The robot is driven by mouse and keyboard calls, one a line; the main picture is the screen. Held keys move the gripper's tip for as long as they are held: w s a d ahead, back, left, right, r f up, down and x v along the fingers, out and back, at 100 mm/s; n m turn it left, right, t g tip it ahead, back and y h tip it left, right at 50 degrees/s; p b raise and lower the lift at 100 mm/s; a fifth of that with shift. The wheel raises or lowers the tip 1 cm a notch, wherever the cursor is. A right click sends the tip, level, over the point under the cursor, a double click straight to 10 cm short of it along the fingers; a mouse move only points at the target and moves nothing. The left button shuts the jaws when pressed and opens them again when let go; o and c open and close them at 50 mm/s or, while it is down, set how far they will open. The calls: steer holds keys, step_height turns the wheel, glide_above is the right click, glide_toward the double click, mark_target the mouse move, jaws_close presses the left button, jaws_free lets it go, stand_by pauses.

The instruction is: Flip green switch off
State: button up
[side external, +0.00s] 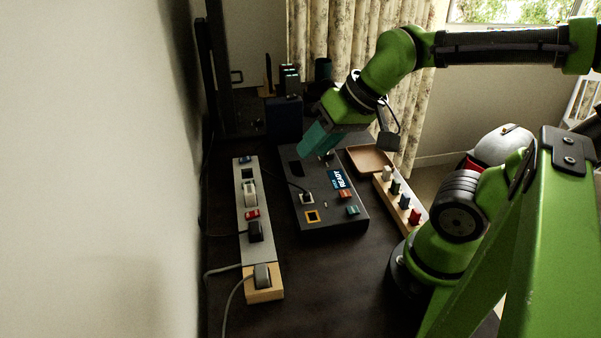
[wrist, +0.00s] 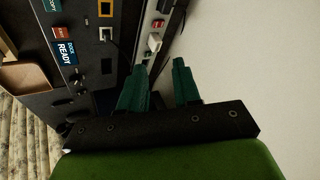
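A dark control panel (side external: 300,222) lies on the dark tabletop. A small green switch (side external: 352,210) sits near its front right corner, beside a red switch (side external: 345,194). In the wrist view the green switch (wrist: 51,5) shows at the top left edge, partly cut off, above the red one (wrist: 60,33). I cannot tell its on or off position. My gripper (side external: 308,150) is above the far part of the panel, away from the green switch. In the wrist view my gripper's (wrist: 160,65) two teal fingers are apart with nothing between them.
A grey power strip (side external: 258,246) with plugs and a red switch runs left of the panel, near the wall. A wooden block with several coloured pegs (side external: 404,201) and a brown tray (side external: 368,158) are to the right. A dark blue box (side external: 284,120) stands behind.

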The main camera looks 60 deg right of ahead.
steer(key=w+d+f+n+g+h, duration=0.1)
steer(key=w+f+n+g, duration=0.15)
steer(key=w+n, duration=0.65)
steer(key=w+d+f+n+g+h, duration=0.15)
steer(key=w+n+g, duration=0.25)
steer(key=w, duration=0.9)
steer(key=shift+y, duration=0.25)
steer(key=f, duration=1.5)
steer(key=shift+d+f, duration=0.2)
